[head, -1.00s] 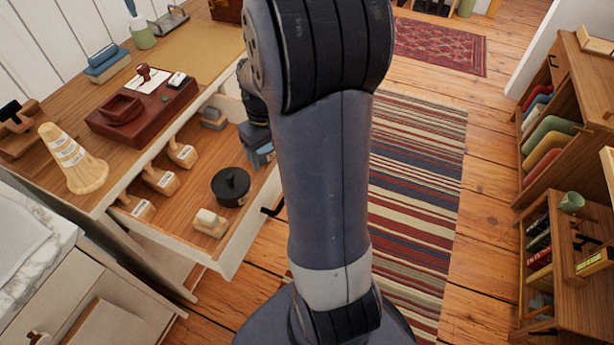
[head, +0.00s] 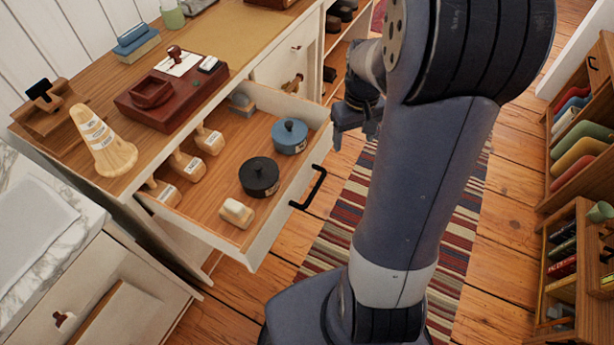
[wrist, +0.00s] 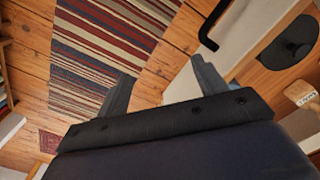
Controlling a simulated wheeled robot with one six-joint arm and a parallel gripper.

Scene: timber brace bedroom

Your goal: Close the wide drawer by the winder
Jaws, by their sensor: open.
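The wide drawer (head: 285,202) stands pulled out from the desk on the left, its white front facing the striped rug. Its black bar handle (head: 310,188) is on that front and also shows at the top of the wrist view (wrist: 212,27). Inside lie a black round tin (head: 259,177), a blue round tin (head: 290,136) and several small labelled wooden blocks. My gripper (head: 357,122) is outside the drawer, near its far front corner. In the wrist view its two fingers (wrist: 160,90) are apart with nothing between them. I cannot make out which object is the winder.
A marble-topped cabinet (head: 50,225) stands front left. A low shelf (head: 575,250) stands at right.

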